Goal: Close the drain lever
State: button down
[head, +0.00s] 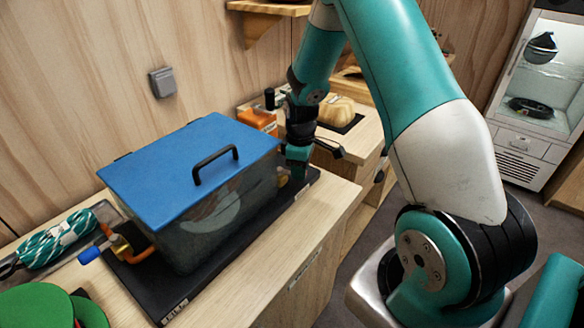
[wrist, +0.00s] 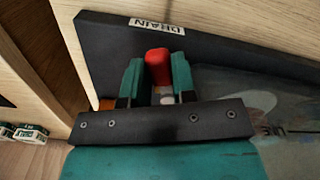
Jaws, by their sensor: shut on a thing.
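The drain lever (wrist: 157,62) has a red handle and shows in the wrist view between my two teal fingers, beside a label reading DRAIN (wrist: 157,25). My gripper (wrist: 158,78) is shut on this red handle. In the head view my gripper (head: 298,168) points down at the far right end of a clear tank (head: 205,222) with a blue lid (head: 185,150). There the red handle is hidden behind my gripper, and only a bit of brass-coloured fitting shows beside it. The lever's exact angle cannot be told.
The tank stands on a black base (head: 190,288) on a wooden counter (head: 325,210). A blue-handled valve (head: 90,255) is at its near left end. A rope coil (head: 58,240) and green discs (head: 45,307) lie at left. An orange item (head: 258,119) sits behind the tank.

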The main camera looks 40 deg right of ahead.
jog(key=shift+w+a+r, duration=0.15)
jog(key=shift+w, duration=0.25)
jog(key=c, duration=1)
grip_release()
jog(key=shift+w, duration=0.1)
jog(key=shift+o, duration=0.4)
jog(key=shift+s, duration=0.2)
notch_tip(320, 180, up, 17)
jog(key=b, duration=0.2)
jog(key=shift+r, duration=0.1)
